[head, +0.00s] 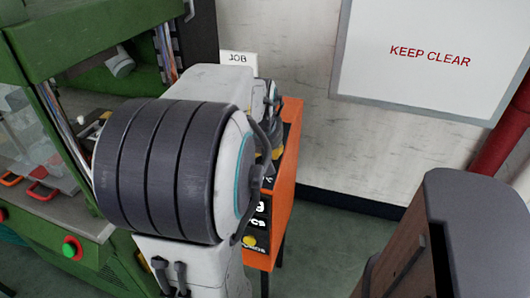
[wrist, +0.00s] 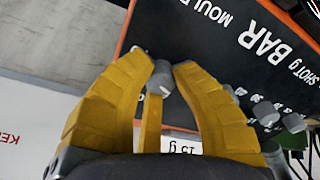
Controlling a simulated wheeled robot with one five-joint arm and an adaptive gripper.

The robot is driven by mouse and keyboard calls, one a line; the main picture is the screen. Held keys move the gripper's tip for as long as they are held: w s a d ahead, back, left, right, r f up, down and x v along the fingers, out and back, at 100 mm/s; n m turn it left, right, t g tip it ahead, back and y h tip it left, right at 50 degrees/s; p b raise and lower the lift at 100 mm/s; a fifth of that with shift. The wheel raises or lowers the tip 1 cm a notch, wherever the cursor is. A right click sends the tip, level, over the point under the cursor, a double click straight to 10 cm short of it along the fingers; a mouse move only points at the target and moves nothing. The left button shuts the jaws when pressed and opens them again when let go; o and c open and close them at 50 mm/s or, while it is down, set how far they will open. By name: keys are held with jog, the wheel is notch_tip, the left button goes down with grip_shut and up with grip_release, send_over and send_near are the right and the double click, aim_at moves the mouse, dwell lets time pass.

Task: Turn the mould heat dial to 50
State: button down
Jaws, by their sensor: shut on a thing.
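In the wrist view, a black control panel (wrist: 205,38) carries white lettering, with "MOUL", "SHOT g" and "BAR" readable. My gripper (wrist: 162,72) has its yellow fingers closed on a small grey dial (wrist: 160,80) at the panel. A pale mark shows on the dial, but its setting cannot be read, and the fingers hide its scale. In the head view my arm covers most of the orange-sided panel box (head: 287,175). Only a bit of yellow finger shows there, beside the panel.
Another grey dial (wrist: 266,112) with numbers around it sits to the right in the wrist view. A white "15 g" label (wrist: 188,148) shows between the fingers. In the head view, a green machine (head: 85,35) stands left, a "JOB" card (head: 238,58) behind, and a "KEEP CLEAR" sign (head: 430,55) on the wall.

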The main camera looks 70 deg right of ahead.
jog(key=shift+m, duration=0.3)
jog(key=c, duration=1.3)
grip_release()
jog(key=shift+f, duration=0.1)
jog(key=v, duration=1.2)
